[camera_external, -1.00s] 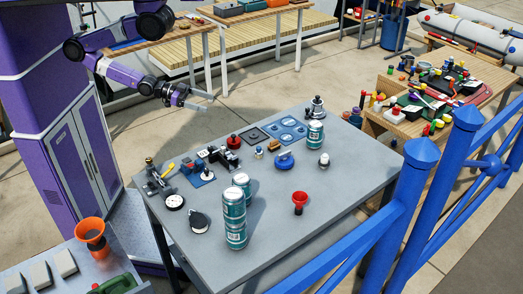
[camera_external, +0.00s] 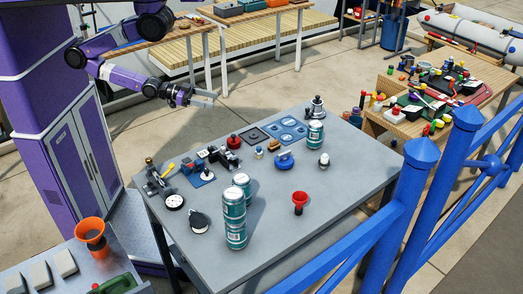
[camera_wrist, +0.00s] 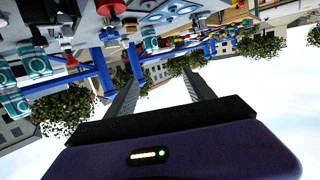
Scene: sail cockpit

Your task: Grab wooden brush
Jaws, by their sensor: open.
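A small brown object, which looks like the wooden brush (camera_external: 274,146), lies on the grey table between the blue square plates and a round blue item. It is small, and its bristles cannot be made out. My gripper (camera_external: 208,98) is open and empty, in the air beyond the table's far left edge, well apart from the brush. In the wrist view my two gripper fingers (camera_wrist: 160,92) stand apart with nothing between them. That view is upside down, with the table's things along its top edge, and I cannot make out the brush there for sure.
The grey table (camera_external: 275,210) holds teal cans (camera_external: 235,220), a red funnel (camera_external: 299,202), a round blue item (camera_external: 285,160) beside the brush, and several metal fittings. A blue railing (camera_external: 400,200) runs along the right. The table's front middle is fairly clear.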

